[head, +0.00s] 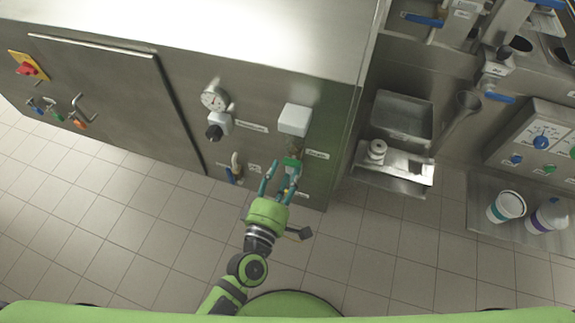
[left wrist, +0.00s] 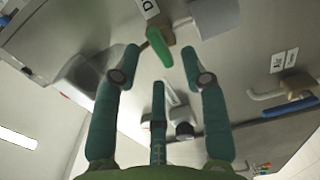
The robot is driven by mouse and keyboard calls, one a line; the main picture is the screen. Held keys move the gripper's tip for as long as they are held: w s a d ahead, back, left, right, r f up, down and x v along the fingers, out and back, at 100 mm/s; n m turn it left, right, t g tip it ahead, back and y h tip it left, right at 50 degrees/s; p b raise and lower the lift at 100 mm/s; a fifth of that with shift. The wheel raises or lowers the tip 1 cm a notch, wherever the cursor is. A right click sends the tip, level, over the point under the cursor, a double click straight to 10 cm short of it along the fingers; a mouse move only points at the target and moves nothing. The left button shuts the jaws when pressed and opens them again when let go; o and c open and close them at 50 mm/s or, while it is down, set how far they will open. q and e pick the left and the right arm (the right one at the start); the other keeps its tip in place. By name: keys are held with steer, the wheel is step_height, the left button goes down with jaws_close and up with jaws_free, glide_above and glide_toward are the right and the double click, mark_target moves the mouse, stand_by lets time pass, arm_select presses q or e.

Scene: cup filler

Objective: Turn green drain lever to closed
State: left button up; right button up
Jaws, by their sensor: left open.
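The green drain lever (head: 291,162) is on the front panel of the steel cabinet, below a white box. In the left wrist view the green lever (left wrist: 159,47) hangs tilted from a brass-coloured fitting, between the tips of my left gripper's fingers. My left gripper (head: 280,166) reaches the panel at the lever; its fingers (left wrist: 161,62) are apart and open around it. I cannot tell whether any finger touches the lever. My right gripper is in neither view.
The white box (head: 294,119) juts out above the lever. Tiled floor in front is clear.

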arm_select(q)
steer(key=v, duration=0.9)
steer(key=shift+r, duration=0.1)
steer(key=s+a+f+m+g+y, duration=0.1)
steer(key=s+a+f+m+g, duration=0.2)
steer(key=f, duration=0.6)
steer(key=s+a+f+m+g, duration=0.15)
steer(key=f+m, duration=0.25)
steer(key=f, duration=0.6)
steer(key=s+a+f+m+g+y, duration=0.1)
steer(key=s+a+f+m+g, duration=0.2)
steer(key=f, duration=0.6)
steer(key=s+a+f+m+g+y, duration=0.1)
steer(key=s+a+f+m+g, duration=0.2)
steer(key=s+f, duration=0.4)
steer(key=s+a+f+m+g+y, duration=0.2)
steer(key=s+a+f+m+g, duration=0.2)
steer(key=s+a+f, duration=0.3)
steer(key=s+g, duration=0.1)
steer(key=s, duration=0.4)
steer(key=shift+a+f+g+y, duration=0.2)
steer(key=shift+a+g+y, duration=0.1)
steer(key=shift+a+g, duration=0.05)
